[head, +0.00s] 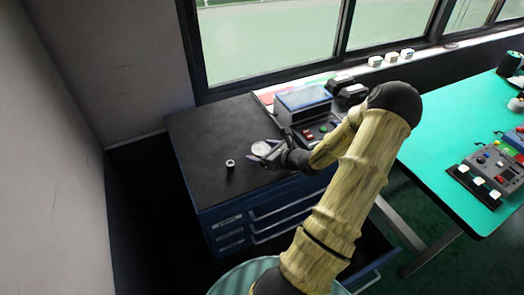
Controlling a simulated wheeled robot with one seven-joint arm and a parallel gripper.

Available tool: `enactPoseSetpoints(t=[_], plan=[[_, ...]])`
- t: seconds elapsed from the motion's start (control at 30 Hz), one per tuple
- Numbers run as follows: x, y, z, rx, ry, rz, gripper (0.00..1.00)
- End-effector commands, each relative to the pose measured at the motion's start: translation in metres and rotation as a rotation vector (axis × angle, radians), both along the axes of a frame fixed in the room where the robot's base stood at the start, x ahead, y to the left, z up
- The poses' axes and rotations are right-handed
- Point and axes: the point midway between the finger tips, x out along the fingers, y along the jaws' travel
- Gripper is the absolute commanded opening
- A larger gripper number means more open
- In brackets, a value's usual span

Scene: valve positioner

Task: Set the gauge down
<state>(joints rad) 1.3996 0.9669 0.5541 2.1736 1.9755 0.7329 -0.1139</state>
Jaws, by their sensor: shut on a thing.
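The gauge (261,147) is a small pale round disc at the end of my arm, over the dark top of the blue drawer cabinet. My gripper (263,153) is shut on the gauge, with its fingers at the gauge's near right edge. The view is too small to tell whether the gauge touches the cabinet top (205,135) or hangs just above it. My wrist hides part of the surface to the right.
A small dark cylinder with a pale top (230,165) stands left of the gauge. A grey and blue box with a control panel (303,104) stands to the right. The cabinet's left and back areas are clear. A window is behind, and a green table (440,135) at right.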

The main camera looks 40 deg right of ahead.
Motion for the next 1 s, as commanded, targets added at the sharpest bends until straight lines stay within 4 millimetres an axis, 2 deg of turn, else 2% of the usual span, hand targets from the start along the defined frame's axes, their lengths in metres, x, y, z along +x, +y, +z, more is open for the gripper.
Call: enactPoseSetpoints(t=[0.33,0.37,0.43,0.47,0.8,1.0], plan=[[0.001,0.002,-0.004,-0.001,-0.001,0.004,0.55],[0.001,0.002,-0.004,-0.001,0.0,0.004,0.84],[0.001,0.002,-0.003,-0.001,0.0,0.004,0.98],[0.001,0.001,-0.003,-0.001,0.0,0.004,1.0],[-0.001,0.001,0.002,0.0,0.0,0.002,1.0],[-0.028,-0.005,0.01,-0.003,0.002,-0.001,1.0]])
